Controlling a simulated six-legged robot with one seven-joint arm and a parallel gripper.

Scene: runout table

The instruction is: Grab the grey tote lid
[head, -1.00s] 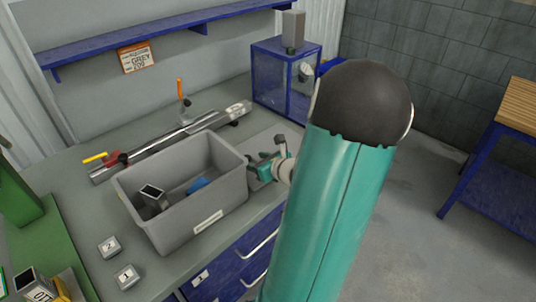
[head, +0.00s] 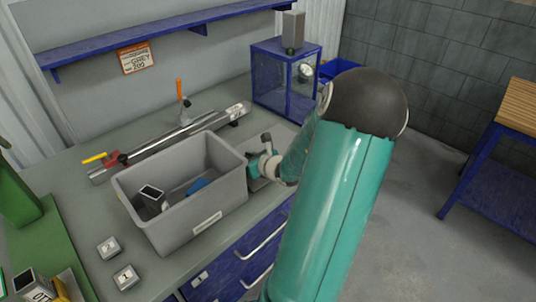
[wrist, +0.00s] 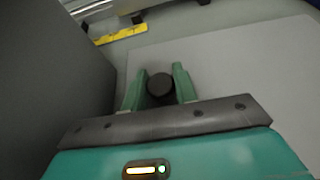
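The grey tote lid (wrist: 235,75) lies flat in the wrist view, a plain light-grey panel with a round black knob (wrist: 160,87). In the head view part of the lid (head: 284,133) shows on the bench, right of the grey tote (head: 207,218). My gripper (wrist: 159,82) is open, with one green finger on each side of the knob. I cannot tell whether the fingers touch it. In the head view my gripper (head: 256,166) is low beside the tote's right wall, and its fingertips are hard to make out.
The open tote holds a dark-topped block (head: 152,193) and a blue item (head: 197,185). Two numbered blocks sit at its front left. A long metal rail (head: 180,137) lies behind it. A blue-framed box (head: 286,80) stands at the back right.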

